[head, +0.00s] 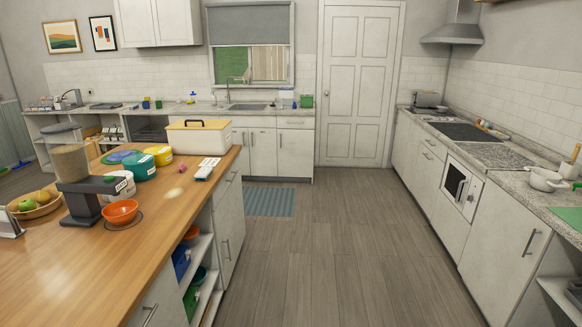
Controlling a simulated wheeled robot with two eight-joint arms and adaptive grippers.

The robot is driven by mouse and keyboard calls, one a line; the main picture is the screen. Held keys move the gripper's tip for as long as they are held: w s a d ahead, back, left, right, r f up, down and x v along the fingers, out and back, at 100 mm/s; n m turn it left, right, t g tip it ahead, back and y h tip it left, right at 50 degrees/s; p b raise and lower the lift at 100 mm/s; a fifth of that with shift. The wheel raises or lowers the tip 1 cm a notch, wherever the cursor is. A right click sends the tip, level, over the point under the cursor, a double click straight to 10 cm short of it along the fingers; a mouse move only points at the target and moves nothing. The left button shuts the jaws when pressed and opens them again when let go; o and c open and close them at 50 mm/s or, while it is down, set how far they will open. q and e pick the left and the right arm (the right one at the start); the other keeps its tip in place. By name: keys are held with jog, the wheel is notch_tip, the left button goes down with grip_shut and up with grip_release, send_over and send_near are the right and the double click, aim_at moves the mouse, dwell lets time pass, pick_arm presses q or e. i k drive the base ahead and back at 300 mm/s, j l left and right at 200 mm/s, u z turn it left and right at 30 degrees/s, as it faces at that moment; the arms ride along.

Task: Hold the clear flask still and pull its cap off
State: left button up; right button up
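I cannot make out a clear flask or its cap for certain in the head view. Small bottles and jars stand on the far counter, among them a small bottle (193,97) left of the sink and a bluish container (286,98) right of it. They are too small to tell apart. Neither of my grippers is in view.
A wooden-topped island (165,235) fills the left, with a dispenser (72,163), an orange bowl (120,212), a fruit basket (38,205), several canisters and a cream box (199,137). The floor (330,240) between island and right counter (505,162) is clear, with a mat (268,202).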

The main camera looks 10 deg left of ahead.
aim_at(194, 100)
jog(key=i, duration=1.2)
jog(key=i+l, duration=0.15)
jog(key=i, duration=1.05)
jog(key=i+u, duration=0.15)
jog(key=i, duration=2.3)
jog(key=i+u, duration=0.15)
jog(key=i, duration=0.45)
jog(key=i+l+u, duration=0.1)
jog(key=i, duration=0.5)
jog(key=i+l+u, duration=0.15)
jog(key=i, duration=0.4)
jog(key=i+j+u, duration=0.25)
jog(key=i+u, duration=0.65)
jog(key=i+j+u, duration=0.1)
jog(key=i+j, duration=0.5)
jog(key=i, duration=0.2)
jog(key=i+j+u, duration=0.3)
jog(key=i, duration=0.2)
jog(key=i+j+u, duration=0.25)
jog(key=i, duration=0.3)
jog(key=i+u, duration=0.3)
jog(key=i, duration=0.25)
jog(key=i+z, duration=0.35)
jog(key=i+j+z, duration=0.1)
jog(key=z, duration=0.25)
jog(key=i+j+z, duration=0.2)
jog(key=z, duration=0.15)
